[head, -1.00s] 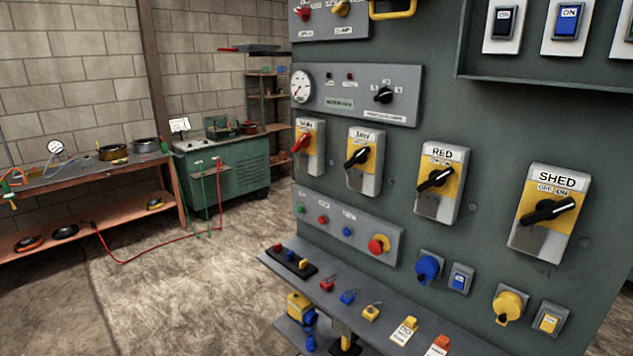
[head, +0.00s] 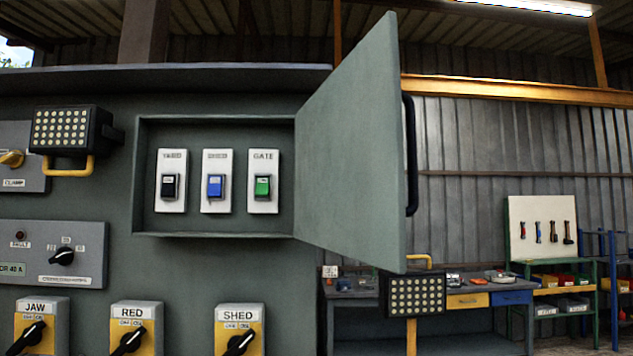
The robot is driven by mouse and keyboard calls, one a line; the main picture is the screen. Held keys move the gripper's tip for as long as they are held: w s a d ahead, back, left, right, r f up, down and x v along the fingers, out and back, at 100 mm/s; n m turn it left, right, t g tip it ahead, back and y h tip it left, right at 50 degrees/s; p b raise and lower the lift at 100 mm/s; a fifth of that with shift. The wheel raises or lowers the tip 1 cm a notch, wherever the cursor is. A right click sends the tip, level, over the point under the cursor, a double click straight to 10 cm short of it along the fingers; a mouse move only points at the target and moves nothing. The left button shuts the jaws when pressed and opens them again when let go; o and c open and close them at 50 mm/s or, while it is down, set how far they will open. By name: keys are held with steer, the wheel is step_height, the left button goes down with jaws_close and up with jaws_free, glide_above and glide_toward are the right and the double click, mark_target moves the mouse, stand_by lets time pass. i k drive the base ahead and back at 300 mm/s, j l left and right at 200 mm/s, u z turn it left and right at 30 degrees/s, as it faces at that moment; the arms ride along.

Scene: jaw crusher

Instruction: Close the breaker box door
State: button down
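The breaker box (head: 215,236) is a recessed grey-green box in the upper part of a large panel. Its door (head: 352,150) stands wide open, hinged on the box's right side and swung out toward me. A black bar handle (head: 411,155) is on the door's outer face, at its free right edge. Inside the box are three switches: a black one (head: 170,187) labelled YARD, a blue one (head: 215,187) labelled SHED and a green one (head: 262,187) labelled GATE. My gripper is not in view.
Below the box are rotary switches labelled JAW (head: 35,333), RED (head: 131,341) and SHED (head: 240,343). A work lamp (head: 68,130) juts out left of the box. Another lamp (head: 416,296) stands below the door's edge. A workbench (head: 450,318) is behind at right.

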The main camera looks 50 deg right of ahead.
mark_target(350, 189)
steer(key=k+l+z, duration=0.1)
steer(key=k+l, duration=0.3)
steer(key=k+l+z, duration=0.1)
steer(key=k+l, duration=0.25)
steer(key=l, duration=0.2)
